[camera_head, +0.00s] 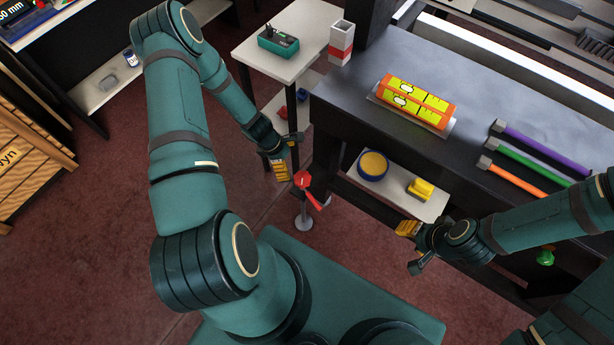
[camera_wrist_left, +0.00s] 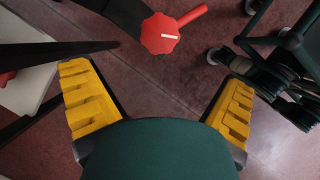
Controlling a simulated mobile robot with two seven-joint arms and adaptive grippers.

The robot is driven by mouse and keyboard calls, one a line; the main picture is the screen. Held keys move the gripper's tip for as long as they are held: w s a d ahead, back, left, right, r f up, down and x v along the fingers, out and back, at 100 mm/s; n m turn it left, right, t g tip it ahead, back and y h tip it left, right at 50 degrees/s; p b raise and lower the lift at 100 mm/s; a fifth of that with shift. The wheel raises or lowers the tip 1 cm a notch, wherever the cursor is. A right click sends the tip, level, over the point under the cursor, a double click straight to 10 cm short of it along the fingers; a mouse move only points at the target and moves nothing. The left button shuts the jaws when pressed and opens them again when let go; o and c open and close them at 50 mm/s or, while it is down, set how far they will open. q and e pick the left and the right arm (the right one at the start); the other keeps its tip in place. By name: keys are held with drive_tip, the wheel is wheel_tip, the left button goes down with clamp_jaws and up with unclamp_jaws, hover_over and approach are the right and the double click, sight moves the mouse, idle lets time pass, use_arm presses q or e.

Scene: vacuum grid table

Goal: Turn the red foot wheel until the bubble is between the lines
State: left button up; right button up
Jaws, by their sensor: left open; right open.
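The red foot wheel (camera_head: 302,180) sits low at the near left leg of the dark table, with a white mark on top and a red handle pointing down-right. In the left wrist view the wheel (camera_wrist_left: 160,34) is ahead of the fingers, its handle pointing up-right. My left gripper (camera_head: 278,162) is open and empty, just up-left of the wheel and apart from it; its yellow finger pads (camera_wrist_left: 160,108) are spread wide. The level (camera_head: 415,102), orange with yellow vials, lies on the table top; the bubble's exact place is too small to tell. My right gripper (camera_head: 410,248) is open and empty near the lower shelf.
Purple (camera_head: 540,147), green (camera_head: 536,161) and orange (camera_head: 518,176) bars lie on the dark table (camera_head: 470,90). A lower shelf (camera_head: 395,195) holds a blue-yellow round tin (camera_head: 373,165) and a yellow block (camera_head: 420,189). A white side table (camera_head: 300,25) stands behind my left gripper.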

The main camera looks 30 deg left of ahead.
sight(302, 178)
use_arm(q)
drive_tip(key=b+x, duration=0.2)
drive_tip(key=x, duration=0.9)
drive_tip(key=shift+f+b, duration=0.25)
drive_tip(key=shift+b, duration=0.1)
drive_tip(key=c, duration=1.2)
